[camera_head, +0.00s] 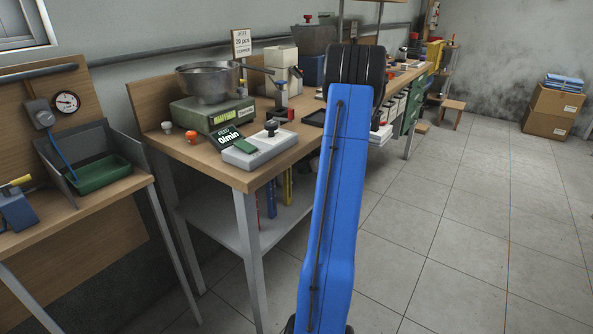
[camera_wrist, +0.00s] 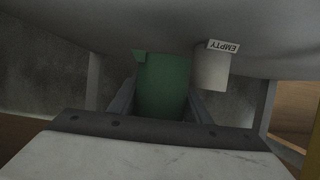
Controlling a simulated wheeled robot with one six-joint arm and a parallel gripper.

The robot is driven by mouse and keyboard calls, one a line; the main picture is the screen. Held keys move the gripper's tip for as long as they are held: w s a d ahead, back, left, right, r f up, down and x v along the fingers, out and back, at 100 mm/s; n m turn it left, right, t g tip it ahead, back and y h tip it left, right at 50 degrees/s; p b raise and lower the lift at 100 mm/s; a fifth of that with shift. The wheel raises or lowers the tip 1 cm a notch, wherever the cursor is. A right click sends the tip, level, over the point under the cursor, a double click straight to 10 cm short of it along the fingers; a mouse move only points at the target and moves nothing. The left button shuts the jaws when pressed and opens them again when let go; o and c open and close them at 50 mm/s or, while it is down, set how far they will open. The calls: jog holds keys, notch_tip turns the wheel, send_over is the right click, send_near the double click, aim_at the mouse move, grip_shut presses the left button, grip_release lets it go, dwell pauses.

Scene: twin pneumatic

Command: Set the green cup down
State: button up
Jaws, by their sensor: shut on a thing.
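The green cup (camera_wrist: 164,84) is in the middle of the wrist view, between the two dark fingers of my gripper (camera_wrist: 162,103). My gripper is shut on it. The cup's far end meets the edge of a grey surface in the picture, and I cannot tell whether it touches that surface. In the head view my blue arm covers the middle, and neither my gripper nor the green cup can be made out.
A pale cup (camera_wrist: 212,71) with an upside-down "EMPTY" label is close right of the green cup. In the head view, the wooden bench (camera_head: 236,177) holds a scale (camera_head: 211,117) with a metal bowl (camera_head: 208,83). A green tray (camera_head: 97,174) is at left.

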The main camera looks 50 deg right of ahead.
aim_at(296, 176)
jog(key=shift+w+f, duration=0.3)
jog(key=shift+f, duration=1.45)
jog(key=shift+f, duration=0.1)
jog(key=o, duration=1)
jog(key=shift+c, duration=0.2)
jog(key=v, duration=1)
jog(key=shift+s+r, duration=0.2)
jog(key=shift+s, duration=0.15)
jog(key=shift+s+r, duration=0.25)
jog(key=shift+s, duration=0.4)
